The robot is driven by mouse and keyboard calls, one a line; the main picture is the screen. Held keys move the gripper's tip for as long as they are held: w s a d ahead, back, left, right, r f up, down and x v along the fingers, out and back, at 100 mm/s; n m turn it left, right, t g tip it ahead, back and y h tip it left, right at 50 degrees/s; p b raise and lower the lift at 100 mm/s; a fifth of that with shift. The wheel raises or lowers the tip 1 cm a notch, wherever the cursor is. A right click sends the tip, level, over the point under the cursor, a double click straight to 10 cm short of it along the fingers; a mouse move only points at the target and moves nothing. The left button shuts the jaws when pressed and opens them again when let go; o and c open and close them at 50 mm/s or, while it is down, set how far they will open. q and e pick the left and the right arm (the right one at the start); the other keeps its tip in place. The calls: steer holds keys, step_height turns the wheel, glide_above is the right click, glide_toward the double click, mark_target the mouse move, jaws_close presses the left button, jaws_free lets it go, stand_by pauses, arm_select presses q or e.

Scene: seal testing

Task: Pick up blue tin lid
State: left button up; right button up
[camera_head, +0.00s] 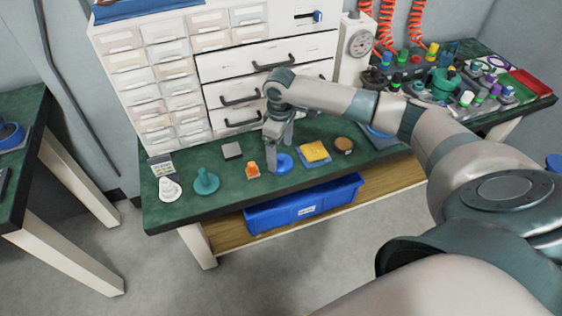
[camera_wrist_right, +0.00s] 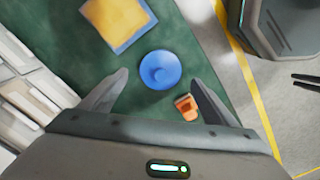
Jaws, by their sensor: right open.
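The blue tin lid (camera_head: 284,162) is a round blue disc lying on the green bench top. It also shows in the right wrist view (camera_wrist_right: 160,70), just beyond the fingertips and roughly centred between them. My right gripper (camera_head: 279,150) is open and empty, pointing down over the bench beside the lid, with one finger partly hiding the lid's edge in the head view. In the wrist view its two fingers (camera_wrist_right: 160,80) are spread wide. No contact with the lid shows. My left gripper is not in view.
An orange piece (camera_head: 253,169) sits close to the lid, near one finger. A yellow cloth on a blue base (camera_head: 314,151) lies on the other side. A teal cone piece (camera_head: 206,181) and a white one (camera_head: 169,189) stand left. Drawers (camera_head: 265,70) rise behind.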

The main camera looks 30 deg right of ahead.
mark_target(281, 158)
steer(key=shift+s+f, duration=0.15)
steer(key=shift+f, duration=1.7)
steer(key=shift+c, duration=0.5)
steer(key=c, duration=1)
